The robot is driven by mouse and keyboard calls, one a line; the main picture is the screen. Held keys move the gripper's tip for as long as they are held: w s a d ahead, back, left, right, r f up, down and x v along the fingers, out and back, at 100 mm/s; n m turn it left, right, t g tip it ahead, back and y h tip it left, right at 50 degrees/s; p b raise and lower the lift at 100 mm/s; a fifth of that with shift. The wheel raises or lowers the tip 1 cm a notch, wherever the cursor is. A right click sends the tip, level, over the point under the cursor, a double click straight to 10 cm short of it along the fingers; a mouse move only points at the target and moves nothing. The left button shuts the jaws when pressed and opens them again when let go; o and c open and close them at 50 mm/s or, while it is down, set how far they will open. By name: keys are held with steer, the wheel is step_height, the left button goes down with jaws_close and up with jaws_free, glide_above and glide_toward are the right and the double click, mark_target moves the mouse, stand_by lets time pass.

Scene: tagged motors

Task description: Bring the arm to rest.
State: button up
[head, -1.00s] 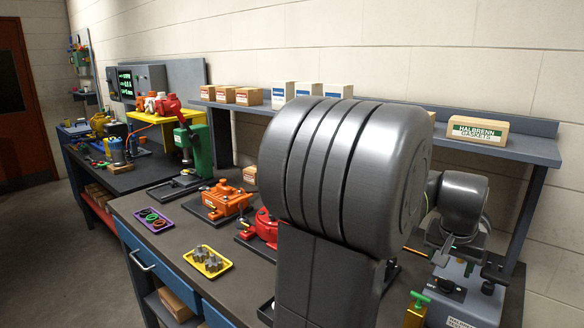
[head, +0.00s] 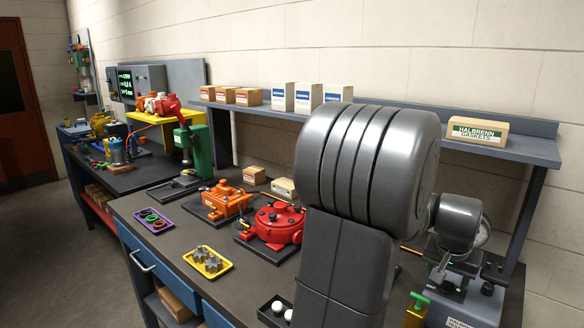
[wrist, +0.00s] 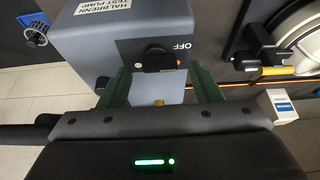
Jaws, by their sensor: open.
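My gripper (wrist: 160,70) shows in the wrist view with its two green fingers apart and nothing between them but a view of the test pump. The grey-blue test pump (wrist: 105,35) has a white label, a black knob and the word OFF; the fingertips overlap its near face in the picture, and I cannot tell whether they touch it. The test pump (head: 478,303) also stands at the right of the bench in the head view. My large grey arm links rise over the bench there, and my fingers cannot be made out.
A red motor housing (head: 277,226), an orange one (head: 226,201), a yellow tray (head: 207,273) and a purple tray (head: 152,227) lie left of my arm. A dark tray (head: 266,313) with white round pieces is close by. The shelf (head: 400,128) behind bears several boxes.

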steer(key=shift+w+d+f, duration=0.15)
steer(key=shift+w+f, duration=0.05)
steer(key=shift+f, duration=0.5)
steer(key=shift+r+m+h+b, duration=0.1)
steer(key=shift+m+h+b, duration=0.25)
steer(key=shift+m, duration=0.45)
steer(key=shift+w+m+g+b, duration=0.15)
steer(key=shift+m+g+b, duration=0.35)
steer(key=shift+m, duration=0.9)
steer(key=m+g, duration=0.1)
steer(key=m, duration=0.1)
steer(key=m+h, duration=0.1)
steer(key=m, duration=0.1)
steer(key=shift+w+r+g, duration=0.1)
steer(key=shift+g, duration=0.3)
steer(key=m+g+p, duration=0.1)
steer(key=m+p, duration=0.2)
steer(key=m, duration=0.1)
steer(key=shift+w+d+r+m+g+p, duration=0.1)
steer(key=shift+r+m+g+p, duration=0.05)
steer(key=shift+m+g+p, duration=0.25)
steer(key=m+g+p, duration=0.1)
steer(key=m+p, duration=0.2)
steer(key=shift+w+d+y+p, duration=0.1)
steer(key=shift+y+p, duration=0.25)
steer(key=shift+p, duration=0.05)
steer(key=shift+m+g+p, duration=0.3)
steer(key=shift+m+p, duration=0.4)
steer(key=shift+m, duration=0.2)
steer(key=shift+f, duration=0.2)
